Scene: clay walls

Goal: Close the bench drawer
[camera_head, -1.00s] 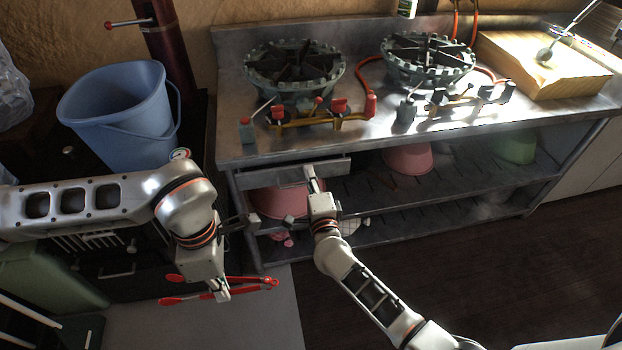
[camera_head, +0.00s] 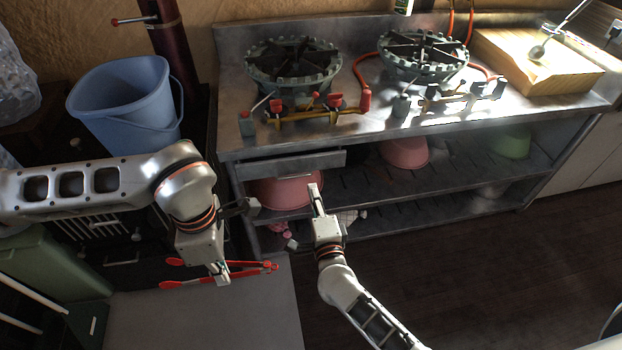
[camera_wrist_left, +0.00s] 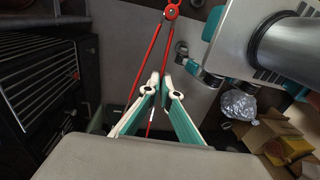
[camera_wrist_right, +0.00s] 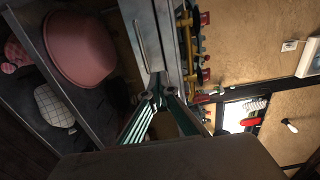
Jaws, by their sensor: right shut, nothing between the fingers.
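The bench drawer (camera_head: 290,163) is a flat metal front under the left end of the steel bench top. It looks flush or nearly flush under the bench edge; any small gap is hard to tell. The drawer front also shows in the right wrist view (camera_wrist_right: 148,38). My right gripper (camera_head: 314,190) is shut and empty, in front of and below the drawer's right part, apparently clear of it. My left gripper (camera_head: 219,274) is shut on red tongs (camera_head: 255,267), which also show in the left wrist view (camera_wrist_left: 171,11).
Two burners (camera_head: 293,65) and a wooden board (camera_head: 535,65) stand on the bench. Pink bowls (camera_head: 405,152) sit on the shelf below. A blue bucket (camera_head: 125,100) stands left of the bench. A pale surface (camera_head: 250,320) lies below my left gripper. The floor at right is clear.

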